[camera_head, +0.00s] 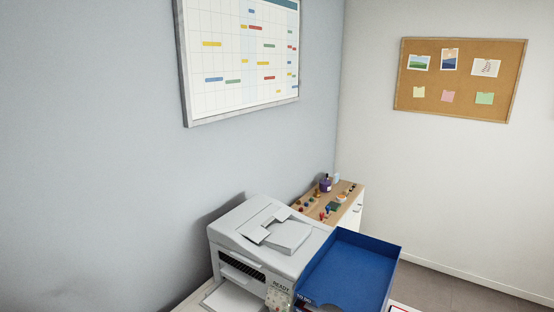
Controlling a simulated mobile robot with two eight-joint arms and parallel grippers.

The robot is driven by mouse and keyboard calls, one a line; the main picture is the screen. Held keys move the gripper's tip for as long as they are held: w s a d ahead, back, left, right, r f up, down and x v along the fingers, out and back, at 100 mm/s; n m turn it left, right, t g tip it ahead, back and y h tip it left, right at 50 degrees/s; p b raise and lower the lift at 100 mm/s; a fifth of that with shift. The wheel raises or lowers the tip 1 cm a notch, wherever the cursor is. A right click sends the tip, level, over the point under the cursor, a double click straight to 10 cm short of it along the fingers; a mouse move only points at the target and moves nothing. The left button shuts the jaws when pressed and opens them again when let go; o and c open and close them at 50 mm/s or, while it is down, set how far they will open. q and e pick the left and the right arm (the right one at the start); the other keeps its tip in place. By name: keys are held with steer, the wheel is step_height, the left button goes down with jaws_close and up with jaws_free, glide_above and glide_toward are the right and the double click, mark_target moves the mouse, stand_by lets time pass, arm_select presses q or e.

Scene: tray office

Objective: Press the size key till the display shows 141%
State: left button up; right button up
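A light grey printer (262,240) stands at the lower middle of the head view. Small keys (279,300) sit under the display near the bottom edge of the picture. I cannot tell which one is the size key. Neither of my grippers shows in this view.
A blue tray (394,262) stands right of the printer, close to it. Behind it a wooden-topped cabinet (357,188) holds several small objects. A planner board (185,70) and a cork board (460,112) hang on the walls. Bare floor (450,288) shows at right.

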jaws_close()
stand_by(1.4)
